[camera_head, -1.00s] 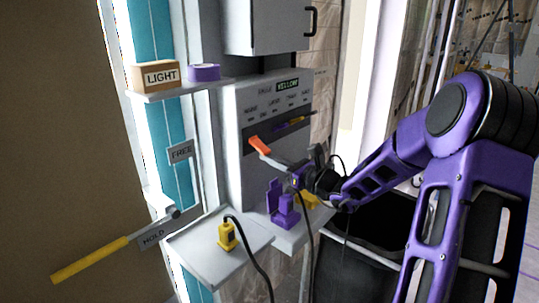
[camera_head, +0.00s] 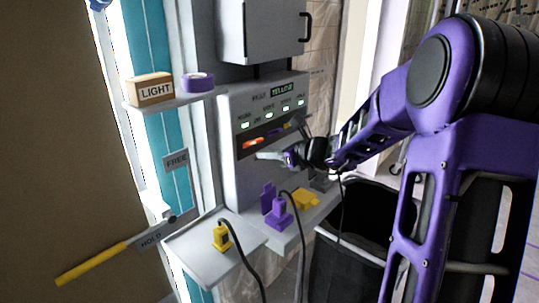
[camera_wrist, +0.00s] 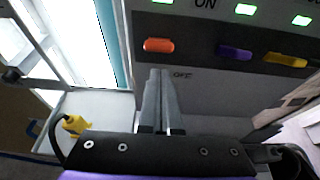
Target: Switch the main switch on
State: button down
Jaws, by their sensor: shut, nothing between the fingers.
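The wall panel (camera_head: 240,190) carries a dark slot strip with an orange switch handle (camera_head: 252,144) at its left. In the wrist view the orange handle (camera_wrist: 158,46) lies across the strip, under the word ON and above the word OFF. Several green lamps (camera_head: 269,115) are lit above the strip. A purple handle (camera_wrist: 235,53) and a yellow handle (camera_wrist: 285,60) sit to the right on the same strip. My gripper (camera_wrist: 162,74) is shut and empty, its tips just below and right of the orange handle. I cannot tell whether they touch it.
Below the panel, a ledge holds a purple plug (camera_head: 278,211) with a cable and a yellow block (camera_head: 304,199). A yellow plug (camera_head: 221,236) stands on a tray at left. A shelf above carries a LIGHT box (camera_head: 151,90). A dark bin (camera_head: 352,255) stands under my arm.

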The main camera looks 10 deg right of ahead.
jog(key=shift+r+p, duration=0.4)
jog(key=shift+r, duration=0.4)
jog(key=shift+f, duration=0.15)
